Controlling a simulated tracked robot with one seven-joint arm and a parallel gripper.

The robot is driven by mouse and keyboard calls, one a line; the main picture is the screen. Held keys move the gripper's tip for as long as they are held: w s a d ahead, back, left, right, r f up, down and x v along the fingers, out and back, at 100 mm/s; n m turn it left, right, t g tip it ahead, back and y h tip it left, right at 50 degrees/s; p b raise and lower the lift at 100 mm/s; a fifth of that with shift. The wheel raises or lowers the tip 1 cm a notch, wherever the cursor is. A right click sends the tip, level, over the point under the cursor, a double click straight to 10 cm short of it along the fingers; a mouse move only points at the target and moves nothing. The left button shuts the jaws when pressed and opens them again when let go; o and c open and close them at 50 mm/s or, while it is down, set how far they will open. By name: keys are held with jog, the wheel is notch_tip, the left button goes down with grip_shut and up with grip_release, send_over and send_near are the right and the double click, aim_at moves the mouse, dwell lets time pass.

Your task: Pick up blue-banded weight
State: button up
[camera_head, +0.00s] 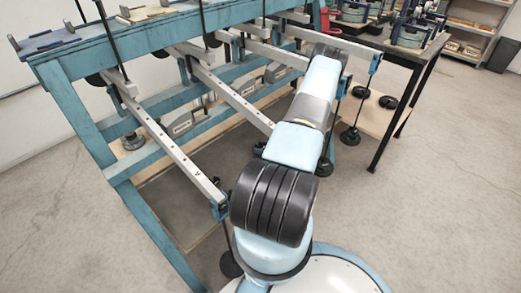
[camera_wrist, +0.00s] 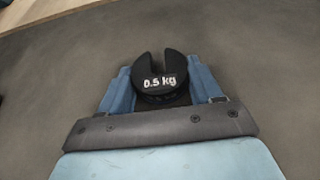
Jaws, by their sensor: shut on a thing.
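A black slotted disc weight (camera_wrist: 176,66) marked "0.5 kg" shows in the wrist view. It sits between the two blue fingers of my gripper (camera_wrist: 161,90), which is shut on it. Its slot faces away from my wrist. I see no blue band on the parts of it that show. Grey floor lies behind it, and the weight looks clear of any support. In the head view my arm reaches away toward the frame and hides my gripper and the held weight.
A blue lever frame (camera_head: 80,110) with several long grey beams (camera_head: 165,145) fills the left and middle. Black weights hang on rods, one hanging weight (camera_head: 350,136) right of my arm. Loose black discs (camera_head: 389,101) lie on a low shelf under the dark table. Floor at right is clear.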

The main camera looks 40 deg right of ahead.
jog(key=shift+c, duration=1)
jog(key=shift+r, duration=0.1)
jog(key=shift+r, duration=0.3)
notch_tip(320, 180, up, 2)
jog(key=s+d+r, duration=0.8)
jog(key=s+r, duration=0.3)
jog(key=r, duration=0.2)
jog(key=shift+s+r, duration=0.15)
